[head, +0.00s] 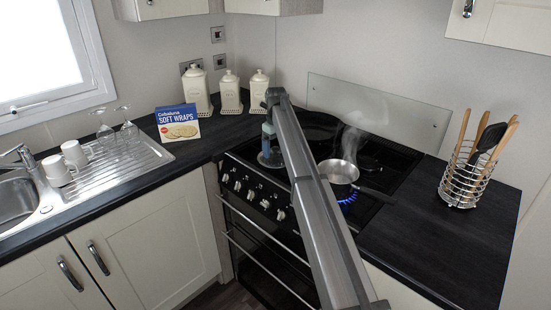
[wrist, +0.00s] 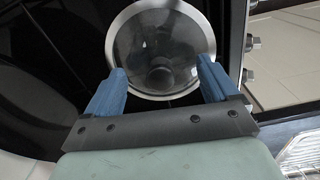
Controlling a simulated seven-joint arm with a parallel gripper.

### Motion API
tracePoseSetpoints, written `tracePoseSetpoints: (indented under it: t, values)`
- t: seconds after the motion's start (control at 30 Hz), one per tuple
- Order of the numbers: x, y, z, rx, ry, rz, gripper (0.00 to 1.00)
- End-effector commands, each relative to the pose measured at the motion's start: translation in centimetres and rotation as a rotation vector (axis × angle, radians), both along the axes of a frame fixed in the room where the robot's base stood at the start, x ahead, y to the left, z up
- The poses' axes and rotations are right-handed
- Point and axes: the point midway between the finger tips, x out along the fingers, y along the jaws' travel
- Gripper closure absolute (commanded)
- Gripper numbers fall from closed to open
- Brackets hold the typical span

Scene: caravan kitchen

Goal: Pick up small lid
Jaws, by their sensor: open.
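The small lid (wrist: 150,25) is round dark glass with a pale metal rim and a dark knob in the middle. In the head view the lid (head: 272,161) lies at the left side of the black hob, partly hidden by my gripper and arm. My gripper (wrist: 160,66) is open, with its blue fingers apart and nothing held between them. In the wrist view the fingertips overlap the near part of the lid, one on each side of the knob. In the head view my gripper (head: 267,137) is above the lid; I cannot tell whether it touches.
A steaming saucepan (head: 339,172) stands over a blue flame right of my arm. A dark pan (head: 318,126) sits behind. Cream canisters (head: 231,93) and a soft wraps box (head: 178,124) stand left. A utensil rack (head: 464,181) is right, with clear worktop (head: 430,235) in front.

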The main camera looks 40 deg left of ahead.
Motion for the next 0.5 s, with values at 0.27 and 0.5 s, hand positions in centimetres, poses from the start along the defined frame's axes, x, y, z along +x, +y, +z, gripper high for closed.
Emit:
tracePoseSetpoints:
  t: [0.27, 0.5]
  values:
    - [0.00, 0.03, -1.03, 0.001, 0.000, 0.000, 0.12]
    - [0.00, 0.03, -1.00, 0.000, 0.000, 0.000, 0.31]
